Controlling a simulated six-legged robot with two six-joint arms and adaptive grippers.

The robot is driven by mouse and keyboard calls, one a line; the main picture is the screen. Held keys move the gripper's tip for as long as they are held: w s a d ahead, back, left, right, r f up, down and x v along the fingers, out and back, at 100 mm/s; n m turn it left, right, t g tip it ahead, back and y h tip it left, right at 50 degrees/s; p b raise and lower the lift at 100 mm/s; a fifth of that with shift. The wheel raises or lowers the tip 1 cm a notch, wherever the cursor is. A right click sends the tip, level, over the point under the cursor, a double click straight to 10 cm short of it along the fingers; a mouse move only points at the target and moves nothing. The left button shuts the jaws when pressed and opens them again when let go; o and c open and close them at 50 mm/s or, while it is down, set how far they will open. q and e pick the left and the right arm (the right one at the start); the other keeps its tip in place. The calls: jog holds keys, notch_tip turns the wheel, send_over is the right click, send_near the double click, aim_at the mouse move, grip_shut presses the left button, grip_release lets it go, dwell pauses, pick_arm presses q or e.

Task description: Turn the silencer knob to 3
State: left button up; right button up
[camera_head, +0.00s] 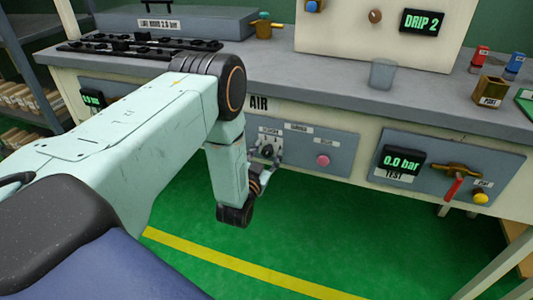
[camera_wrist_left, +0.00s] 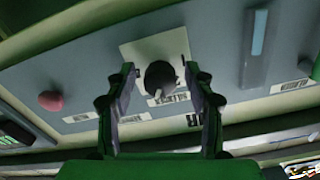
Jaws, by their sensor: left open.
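A dark round knob (camera_wrist_left: 160,76) sits on a pale square plate (camera_wrist_left: 135,52) on the grey front panel, seen upside down in the left wrist view. Its label and scale marks are too small and blurred to read surely. In the head view the knob plate (camera_head: 266,148) is partly hidden by my left arm and gripper. My left gripper (camera_head: 268,172) is in front of the panel. In the wrist view its fingers (camera_wrist_left: 160,72) are open, one on each side of the knob, with gaps visible. I cannot tell the knob's setting. My right gripper is not in view.
A pink button (camera_head: 323,160) is right of the knob on the same panel. Further right are a "0.0 bar" display (camera_head: 402,161), a red-handled valve (camera_head: 456,182) and a yellow button (camera_head: 481,198). The green floor in front is clear.

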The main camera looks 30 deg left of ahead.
pick_arm(q)
jog(key=shift+s, duration=0.1)
jog(key=v, duration=1.1)
jog(key=shift+s+d, duration=0.2)
jog(key=shift+s, duration=0.2)
jog(key=s+d+f+n+g+h, duration=0.25)
jog(key=s+d+f+g, duration=0.25)
jog(key=s+f+g, duration=0.65)
jog(key=s+d+m+g+h+p, duration=0.1)
jog(key=s+d+g, duration=0.1)
jog(key=s, duration=0.6)
jog(key=s+d+r+g+p, duration=0.1)
jog(key=s+d+g+p, duration=0.1)
jog(key=s, duration=0.7)
jog(key=shift+d+r+m+g+h, duration=0.35)
jog(key=shift+d+g, duration=0.4)
jog(key=shift+g, duration=0.3)
